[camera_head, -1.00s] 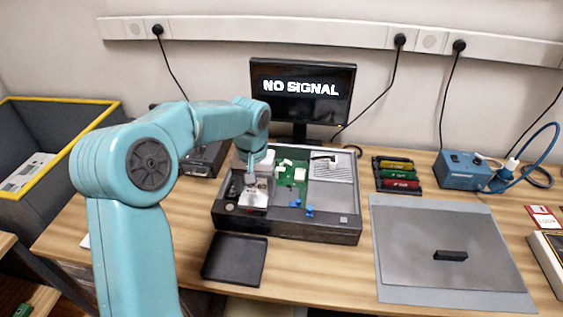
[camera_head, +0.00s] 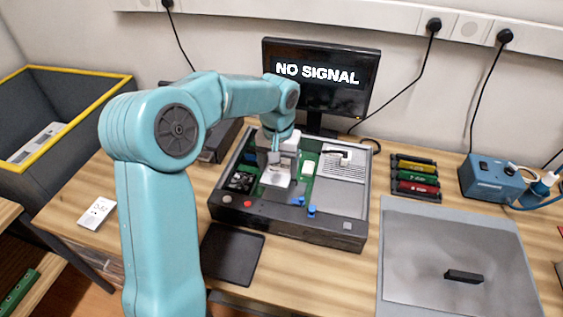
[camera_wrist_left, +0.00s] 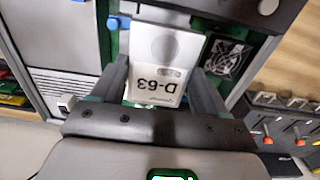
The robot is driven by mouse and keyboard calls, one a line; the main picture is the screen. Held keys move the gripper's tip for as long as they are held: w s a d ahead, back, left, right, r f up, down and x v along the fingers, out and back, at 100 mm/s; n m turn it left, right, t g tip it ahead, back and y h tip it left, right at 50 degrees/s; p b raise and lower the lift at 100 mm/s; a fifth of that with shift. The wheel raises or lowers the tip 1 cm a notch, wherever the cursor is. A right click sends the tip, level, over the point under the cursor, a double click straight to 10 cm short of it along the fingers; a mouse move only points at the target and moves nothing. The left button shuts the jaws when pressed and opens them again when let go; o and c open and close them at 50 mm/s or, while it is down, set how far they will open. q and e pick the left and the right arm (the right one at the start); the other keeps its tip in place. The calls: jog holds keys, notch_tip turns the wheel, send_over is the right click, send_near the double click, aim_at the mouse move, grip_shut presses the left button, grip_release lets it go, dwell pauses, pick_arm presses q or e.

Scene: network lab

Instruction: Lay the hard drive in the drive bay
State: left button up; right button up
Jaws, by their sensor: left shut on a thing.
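The hard drive is a pale silver block, labelled D-63 in the left wrist view (camera_wrist_left: 160,75); it also shows in the head view (camera_head: 276,176). My left gripper (camera_wrist_left: 155,95) is shut on it, a finger along each side. In the head view my left gripper (camera_head: 281,152) holds it over the open computer case (camera_head: 285,228), right of the fan (camera_head: 240,182). I cannot tell whether the drive touches anything below. The drive bay is not clearly distinguishable; the drive and gripper cover part of the case interior. My right gripper is not in view.
Blue clips (camera_head: 311,210) stand in the case near its front wall. A black tray (camera_head: 231,254) lies in front. Another labelled drive (camera_head: 97,212) lies at left. A monitor (camera_head: 320,80) stands behind. The grey mat (camera_head: 450,240) holds one black bar (camera_head: 464,276).

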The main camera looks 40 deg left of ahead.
pick_arm(q)
jog(key=b, duration=0.4)
send_over(279, 194)
notch_tip(279, 194, down, 6)
jog(key=shift+a, duration=0.1)
jog(key=shift+f, duration=0.35)
dwell(1.1)
jog(key=shift+f, duration=0.2)
dwell(0.4)
dwell(0.4)
jog(key=shift+f+b, duration=0.4)
jog(key=shift+f, duration=0.05)
dwell(0.6)
jog(key=o, duration=1.2)
